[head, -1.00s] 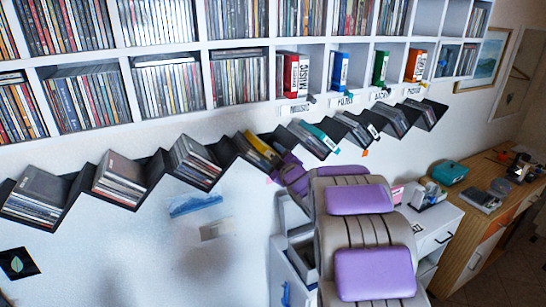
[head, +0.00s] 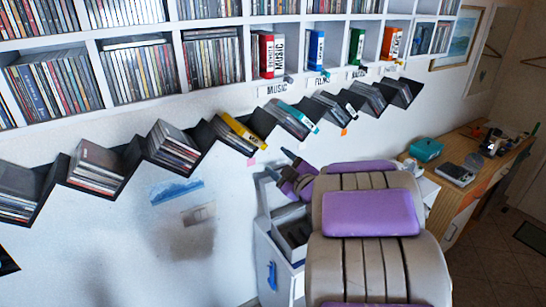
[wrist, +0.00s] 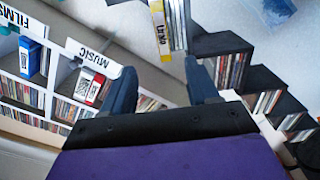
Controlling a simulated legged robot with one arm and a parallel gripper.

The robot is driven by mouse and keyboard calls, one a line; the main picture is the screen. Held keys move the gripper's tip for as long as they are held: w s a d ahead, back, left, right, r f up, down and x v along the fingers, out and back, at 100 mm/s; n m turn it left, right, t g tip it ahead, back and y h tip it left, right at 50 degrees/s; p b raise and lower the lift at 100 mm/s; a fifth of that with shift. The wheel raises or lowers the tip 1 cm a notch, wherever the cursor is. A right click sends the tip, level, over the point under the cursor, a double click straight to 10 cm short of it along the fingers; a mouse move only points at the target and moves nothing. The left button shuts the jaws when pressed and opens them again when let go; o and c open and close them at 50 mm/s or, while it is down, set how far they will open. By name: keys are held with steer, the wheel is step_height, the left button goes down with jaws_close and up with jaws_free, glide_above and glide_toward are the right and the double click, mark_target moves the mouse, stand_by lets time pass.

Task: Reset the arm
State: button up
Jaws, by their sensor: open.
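My gripper (head: 278,163) is open and empty, below and right of the yellow disc case (head: 241,133) on the black zigzag shelf (head: 134,155). My grey and purple arm reaches toward it from the lower right. In the wrist view, the two dark fingers of my gripper (wrist: 160,75) are spread apart with nothing between them. The yellow case (wrist: 160,26) is seen beyond the fingertips, apart from them.
The white wall shelf (head: 216,27) holds many discs and red, blue, green and orange boxes above labels. An open white drawer unit (head: 272,245) stands below my gripper. A wooden desk (head: 447,185) is at right.

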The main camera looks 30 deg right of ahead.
steer(key=shift+s, duration=0.3)
steer(key=shift+f, duration=0.15)
stand_by(0.4)
steer(key=s+a+f+m+g+h+b, duration=0.3)
steer(key=s+f+m+g+h+b, duration=0.2)
steer(key=s+f+m+g, duration=0.5)
steer(key=s+a+f+g+y+b, duration=0.1)
steer(key=s+a+f+g, duration=0.2)
steer(key=s, duration=0.6)
steer(key=s+a+f+g+y+b, duration=0.2)
steer(key=s+a+f+g, duration=0.1)
steer(key=s+a, duration=0.5)
steer(key=s+a+f+g+y+b, duration=0.1)
steer(key=s+a+f+g, duration=0.2)
steer(key=s+a, duration=0.3)
steer(key=s+f, duration=0.1)
steer(key=s, duration=0.3)
steer(key=shift+n+g, duration=0.3)
steer(key=shift+g, duration=0.1)
